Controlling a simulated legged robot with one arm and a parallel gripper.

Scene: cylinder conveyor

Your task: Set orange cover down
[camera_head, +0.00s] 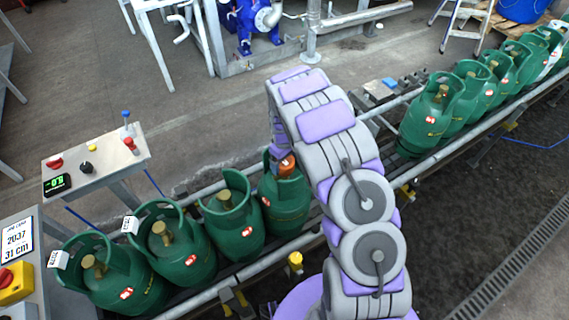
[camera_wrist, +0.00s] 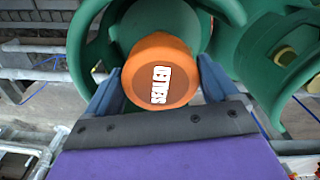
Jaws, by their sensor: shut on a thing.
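The orange cover (camera_wrist: 160,72) shows in the wrist view between the two blue fingers of my gripper (camera_wrist: 161,85). White lettering faces the camera. Behind it is the green collar of a gas cylinder (camera_wrist: 225,15). In the head view the orange cover (camera_head: 286,166) is at the top of a green cylinder (camera_head: 285,205) on the conveyor, inside its collar. My gripper (camera_head: 279,150) is there, partly hidden by my purple and grey arm. I cannot tell whether the cover rests on the valve.
Several green cylinders (camera_head: 233,218) stand in a row on the conveyor (camera_head: 256,262) to the left, with bare brass valves. More cylinders (camera_head: 432,115) stand at the upper right. A control panel (camera_head: 97,155) stands at the left. The conveyor has a gap between the groups.

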